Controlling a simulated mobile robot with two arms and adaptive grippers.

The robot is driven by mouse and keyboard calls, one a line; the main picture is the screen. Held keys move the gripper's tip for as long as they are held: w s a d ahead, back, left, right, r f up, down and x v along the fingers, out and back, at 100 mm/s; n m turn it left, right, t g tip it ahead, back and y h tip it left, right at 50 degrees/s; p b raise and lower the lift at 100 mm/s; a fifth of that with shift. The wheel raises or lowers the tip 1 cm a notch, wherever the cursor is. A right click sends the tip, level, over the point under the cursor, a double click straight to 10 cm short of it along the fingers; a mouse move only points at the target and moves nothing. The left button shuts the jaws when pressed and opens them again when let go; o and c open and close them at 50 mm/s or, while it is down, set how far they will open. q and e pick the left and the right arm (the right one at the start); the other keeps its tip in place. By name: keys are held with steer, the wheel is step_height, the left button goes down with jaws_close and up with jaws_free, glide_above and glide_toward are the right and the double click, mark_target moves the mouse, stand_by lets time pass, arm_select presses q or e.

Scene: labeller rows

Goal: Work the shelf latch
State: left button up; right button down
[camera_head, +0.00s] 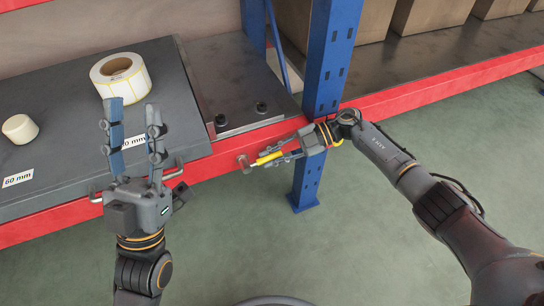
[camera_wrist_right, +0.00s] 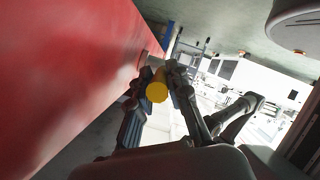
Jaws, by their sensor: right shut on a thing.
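The shelf latch is a yellow handle (camera_head: 268,158) on a small metal mount (camera_head: 244,163) at the front face of the red shelf beam (camera_head: 215,164). My right gripper (camera_head: 277,154) reaches in from the right and is shut on the yellow handle. In the right wrist view the handle's round yellow end (camera_wrist_right: 157,92) shows between the fingers (camera_wrist_right: 159,80), close beside the red beam. The fingers partly hide the handle. My left gripper (camera_head: 133,115) is open and empty, fingers pointing away from me, in front of the grey board.
A white label roll (camera_head: 120,77) and a small cream cylinder (camera_head: 20,129) sit on the grey board (camera_head: 60,95). A bolted metal plate (camera_head: 232,85) lies beside it. A blue upright (camera_head: 332,55) stands close to my right gripper. The green floor (camera_head: 430,140) is clear at right.

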stand_by(0.4)
steer(key=c, duration=1.3)
jaws_free()
